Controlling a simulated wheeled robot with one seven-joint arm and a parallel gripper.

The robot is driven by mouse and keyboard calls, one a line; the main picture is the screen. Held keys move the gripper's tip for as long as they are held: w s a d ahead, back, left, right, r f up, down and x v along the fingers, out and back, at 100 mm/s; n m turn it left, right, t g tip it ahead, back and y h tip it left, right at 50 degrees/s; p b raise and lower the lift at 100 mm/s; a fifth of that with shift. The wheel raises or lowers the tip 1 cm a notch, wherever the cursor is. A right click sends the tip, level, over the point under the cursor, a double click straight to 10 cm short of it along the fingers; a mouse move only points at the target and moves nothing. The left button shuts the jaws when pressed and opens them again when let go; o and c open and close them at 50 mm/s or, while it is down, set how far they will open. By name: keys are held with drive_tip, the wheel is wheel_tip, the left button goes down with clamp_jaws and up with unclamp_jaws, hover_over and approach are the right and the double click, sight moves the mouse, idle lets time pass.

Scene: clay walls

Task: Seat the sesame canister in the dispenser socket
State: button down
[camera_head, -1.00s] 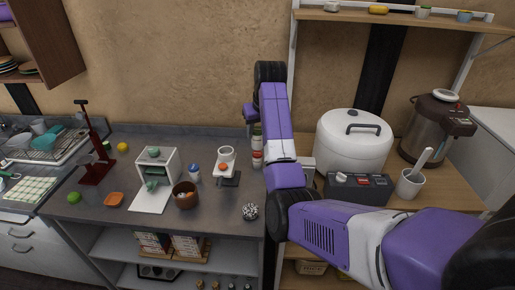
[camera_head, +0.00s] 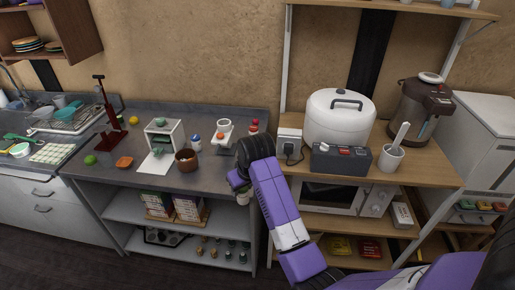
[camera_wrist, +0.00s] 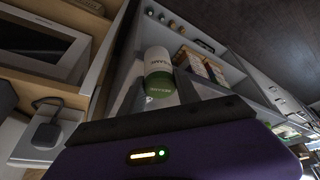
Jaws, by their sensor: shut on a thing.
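My gripper (camera_wrist: 160,92) is shut on a white canister with a green band, the sesame canister (camera_wrist: 158,66). Its lettering is too small to read surely. In the head view the canister (camera_head: 243,198) shows partly below my dark wrist, in front of the grey counter's right front edge. My gripper's fingers are mostly hidden there. A small white device with a round top and an orange button (camera_head: 223,132) stands on the counter to the left of my wrist. It looks like the dispenser, but its socket cannot be made out clearly.
A brown bowl (camera_head: 187,165), a blue-capped bottle (camera_head: 196,143) and a white open-fronted frame (camera_head: 164,133) stand on the counter (camera_head: 220,180). A red-capped bottle (camera_head: 254,127) stands just behind my wrist. A rice cooker (camera_head: 338,120) and dark control box (camera_head: 341,160) are on the right.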

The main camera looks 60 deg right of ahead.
drive_tip(key=s+a+f+n+y, duration=0.1)
drive_tip(key=s+a+f, duration=0.3)
drive_tip(key=a+f, duration=0.7)
drive_tip(key=s+a+f+n+y, duration=0.1)
drive_tip(key=s+a+f+n, duration=0.3)
drive_tip(key=a+f, duration=0.7)
drive_tip(key=a, duration=0.7)
drive_tip(key=shift+f, duration=0.15)
